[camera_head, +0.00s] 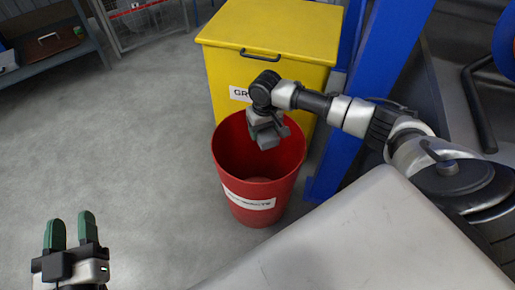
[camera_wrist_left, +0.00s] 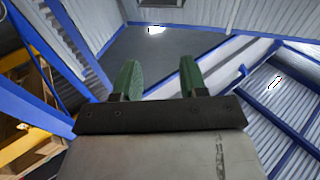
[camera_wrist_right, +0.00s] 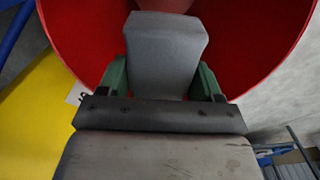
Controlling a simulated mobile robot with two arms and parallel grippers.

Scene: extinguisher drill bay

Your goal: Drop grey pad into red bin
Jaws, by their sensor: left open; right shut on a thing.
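The red bin (camera_head: 258,175) stands on the floor with a white label on its front. My right gripper (camera_head: 268,130) is over the bin's mouth, pointing down. It is shut on the grey pad (camera_head: 267,138), which sits between the green fingers. In the right wrist view the grey pad (camera_wrist_right: 165,55) is held upright between the fingertips, with the red bin's inner wall (camera_wrist_right: 255,40) behind it. My left gripper (camera_head: 70,233) is at the lower left, open and empty. In the left wrist view its green fingers (camera_wrist_left: 158,80) are apart with nothing between them.
A yellow lidded box (camera_head: 270,40) stands right behind the bin. A blue post (camera_head: 375,90) rises to the right of it. A shelf (camera_head: 50,50) is at the far left. The grey floor on the left is clear.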

